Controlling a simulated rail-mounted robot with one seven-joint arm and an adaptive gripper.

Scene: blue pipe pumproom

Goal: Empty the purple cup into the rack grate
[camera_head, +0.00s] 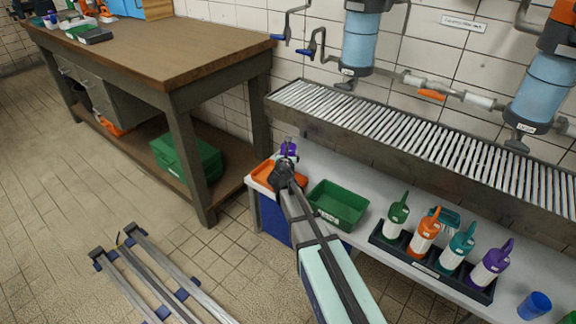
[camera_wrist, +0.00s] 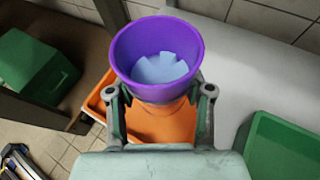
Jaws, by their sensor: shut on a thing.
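The purple cup (camera_wrist: 126,62) is between the fingers of my gripper (camera_wrist: 161,93), which is shut on it. In the wrist view its mouth is open towards the camera, and something pale blue with a scalloped edge lies inside. In the head view the cup (camera_head: 289,149) shows small beyond my gripper (camera_head: 286,166), above the orange tray's area at the left end of the grey bench. The rack grate (camera_head: 400,125), a long row of metal slats in a dark frame, runs along the wall above the bench, to the right of the cup and apart from it.
An orange tray (camera_head: 263,174) and a green bin (camera_head: 338,205) are on the bench. Several pump bottles stand in a black holder (camera_head: 432,264); a blue cup (camera_head: 534,305) is right of it. Blue canisters (camera_head: 362,45) and pipes hang above the grate. A wooden workbench (camera_head: 150,50) stands left.

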